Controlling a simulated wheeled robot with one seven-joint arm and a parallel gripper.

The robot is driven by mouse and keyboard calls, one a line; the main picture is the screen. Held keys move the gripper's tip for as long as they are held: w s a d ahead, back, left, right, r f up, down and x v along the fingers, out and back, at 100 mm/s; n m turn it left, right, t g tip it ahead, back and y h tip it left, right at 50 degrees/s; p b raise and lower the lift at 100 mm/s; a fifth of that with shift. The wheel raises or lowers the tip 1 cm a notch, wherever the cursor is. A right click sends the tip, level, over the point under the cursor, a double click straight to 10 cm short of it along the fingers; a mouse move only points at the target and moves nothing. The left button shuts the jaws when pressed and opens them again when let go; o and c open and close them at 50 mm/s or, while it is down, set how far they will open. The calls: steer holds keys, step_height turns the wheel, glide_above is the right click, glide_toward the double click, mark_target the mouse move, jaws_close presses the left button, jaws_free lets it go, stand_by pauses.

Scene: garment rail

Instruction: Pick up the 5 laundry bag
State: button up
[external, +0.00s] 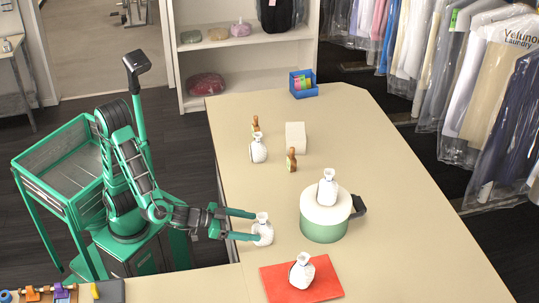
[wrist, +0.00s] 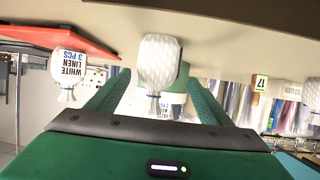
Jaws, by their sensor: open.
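A white laundry bag (external: 263,231) stands upright on the tan table near its left edge. My gripper (external: 257,225) is open, with its two green fingers on either side of this bag. The wrist view is upside down and shows the white quilted bag (wrist: 159,60) between the fingers. I cannot tell if they touch it. Similar white bags stand on a red mat (external: 302,272), on a green pot (external: 327,188) and farther back on the table (external: 258,149). The bag on the mat reads "WHITE LINEN 3 PCS" in the wrist view (wrist: 68,68). I see no number 5 on any bag.
The green pot (external: 324,227) with a pale lid and dark handle stands right of my gripper. The red mat (external: 326,280) lies nearer the camera. Wooden stamps (external: 291,160), a beige block (external: 295,136) and a blue bin (external: 303,84) are farther back. Garments (external: 495,90) hang at the right.

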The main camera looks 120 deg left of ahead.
mark_target(263, 229)
steer(key=shift+d+x, duration=0.15)
steer(key=shift+x, duration=1.15)
steer(key=shift+d+x, duration=0.15)
steer(key=shift+x, duration=1.2)
steer(key=shift+w+f, duration=0.15)
steer(key=shift+f, duration=0.05)
steer(key=shift+c, duration=0.2)
steer(key=c, duration=1.2)
steer(key=shift+c, duration=0.2)
steer(key=shift+r, duration=0.2)
